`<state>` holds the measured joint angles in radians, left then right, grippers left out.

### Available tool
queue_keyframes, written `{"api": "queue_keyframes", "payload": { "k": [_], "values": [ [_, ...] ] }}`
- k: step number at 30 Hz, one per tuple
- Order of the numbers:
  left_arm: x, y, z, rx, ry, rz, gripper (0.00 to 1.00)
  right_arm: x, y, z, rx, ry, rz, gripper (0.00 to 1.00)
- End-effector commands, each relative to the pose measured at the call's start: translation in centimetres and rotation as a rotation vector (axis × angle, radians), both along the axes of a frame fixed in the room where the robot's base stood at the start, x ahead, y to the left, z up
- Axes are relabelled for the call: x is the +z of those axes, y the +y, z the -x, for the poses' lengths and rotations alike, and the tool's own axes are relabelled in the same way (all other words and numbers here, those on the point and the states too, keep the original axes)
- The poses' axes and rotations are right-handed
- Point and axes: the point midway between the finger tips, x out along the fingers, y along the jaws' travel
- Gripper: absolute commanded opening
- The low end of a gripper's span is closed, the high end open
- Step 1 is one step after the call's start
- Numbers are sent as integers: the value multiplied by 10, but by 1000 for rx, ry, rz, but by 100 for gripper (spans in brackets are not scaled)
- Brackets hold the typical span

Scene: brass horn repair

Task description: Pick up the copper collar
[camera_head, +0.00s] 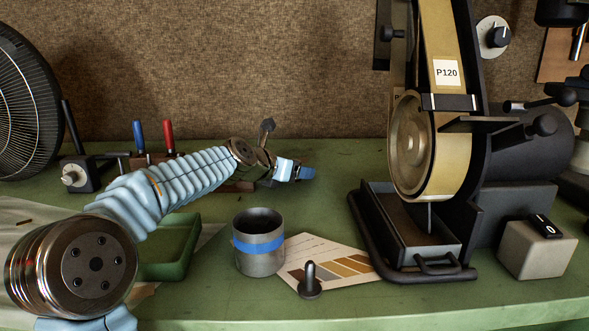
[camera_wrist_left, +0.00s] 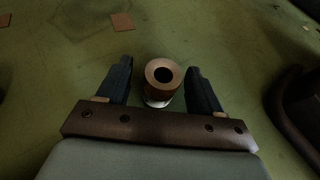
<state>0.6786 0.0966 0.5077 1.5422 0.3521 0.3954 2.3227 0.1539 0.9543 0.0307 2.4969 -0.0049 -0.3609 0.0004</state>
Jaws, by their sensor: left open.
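The copper collar (camera_wrist_left: 163,88) shows in the left wrist view as a short copper-coloured cylinder with a dark round hole facing the camera. A paler band shows at its lower end. My left gripper (camera_wrist_left: 158,72) is open, with one dark finger on each side of the collar. Gaps show between the fingers and the collar, and nothing is held. In the head view my left arm reaches to the back middle of the bench, where the gripper (camera_head: 294,171) is small. I cannot make out the collar there. My right gripper is in neither view.
A steel cup with a blue band (camera_head: 259,252) and a dark peg on a round base (camera_head: 310,284) stand in front. A green tray (camera_head: 172,262) is beside my arm. A belt grinder (camera_head: 440,150) stands at right. Green bench shows between the gripper and grinder.

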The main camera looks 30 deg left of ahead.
Motion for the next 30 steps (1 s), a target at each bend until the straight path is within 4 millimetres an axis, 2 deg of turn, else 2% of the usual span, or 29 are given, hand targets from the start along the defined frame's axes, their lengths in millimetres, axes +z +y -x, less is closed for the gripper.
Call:
{"api": "queue_keyframes", "payload": {
  "k": [4,15,17,25,30],
  "values": [
    [0,0,0,0,0,0,64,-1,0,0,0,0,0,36],
    [0,0,1,0,0,0,8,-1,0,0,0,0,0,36],
    [1,0,1,1,-1,0,0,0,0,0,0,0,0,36],
    [5,0,1,0,-2,0,0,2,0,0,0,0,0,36],
    [27,-1,0,-2,-4,-1,0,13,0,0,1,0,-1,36]
  ]
}}
